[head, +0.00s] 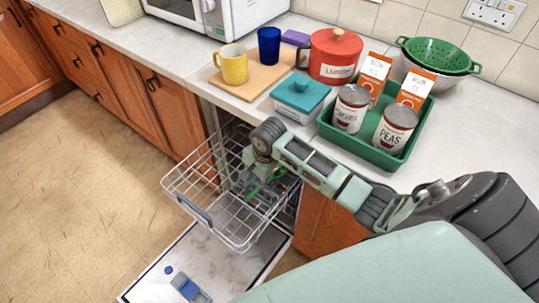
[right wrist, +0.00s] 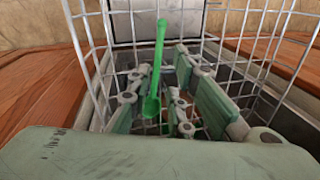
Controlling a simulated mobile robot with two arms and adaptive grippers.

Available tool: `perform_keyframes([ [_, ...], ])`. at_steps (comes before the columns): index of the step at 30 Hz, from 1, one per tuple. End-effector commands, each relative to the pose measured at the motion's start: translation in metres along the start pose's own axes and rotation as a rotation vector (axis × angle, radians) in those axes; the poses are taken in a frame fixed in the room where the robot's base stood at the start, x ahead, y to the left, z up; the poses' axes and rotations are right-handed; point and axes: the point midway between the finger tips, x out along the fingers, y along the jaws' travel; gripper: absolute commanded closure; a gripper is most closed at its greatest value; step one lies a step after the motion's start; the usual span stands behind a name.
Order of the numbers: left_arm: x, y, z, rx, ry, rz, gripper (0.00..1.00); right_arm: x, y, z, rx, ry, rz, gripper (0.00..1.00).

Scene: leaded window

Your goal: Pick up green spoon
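The green spoon (head: 254,191) is in the wire dishwasher rack (head: 186,180), partly hidden by my right gripper in the head view. In the right wrist view the green spoon (right wrist: 155,75) stands nearly upright in the picture, with its thin handle at the top and its bowl lower down. My right gripper (head: 262,182) reaches down into the rack. In the right wrist view the right gripper (right wrist: 164,84) is open, with the spoon showing between its spread fingers. I cannot tell whether either finger touches it. My left gripper is not in view.
Rack wires surround the right gripper. The open dishwasher door (head: 225,262) lies below. On the counter are a green tray (head: 375,152) with cans and cartons, a teal box (head: 300,98), a red pot (head: 330,58), a yellow mug (head: 233,66) and a blue cup (head: 269,46).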

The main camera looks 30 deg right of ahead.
Motion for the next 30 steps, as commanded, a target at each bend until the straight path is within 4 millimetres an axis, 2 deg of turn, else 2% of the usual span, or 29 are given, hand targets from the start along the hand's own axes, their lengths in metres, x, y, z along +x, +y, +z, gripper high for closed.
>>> perform_keyframes([
  [18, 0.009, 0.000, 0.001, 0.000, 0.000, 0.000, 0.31, 0.073, 0.003, 0.008, 0.011, 0.001, 0.001, 0.81],
  [27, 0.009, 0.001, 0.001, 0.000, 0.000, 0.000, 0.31, 0.077, 0.003, 0.009, 0.009, 0.001, 0.000, 0.81],
  [30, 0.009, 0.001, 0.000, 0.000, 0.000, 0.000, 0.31, 0.077, 0.003, 0.009, 0.009, 0.001, 0.000, 0.90],
])
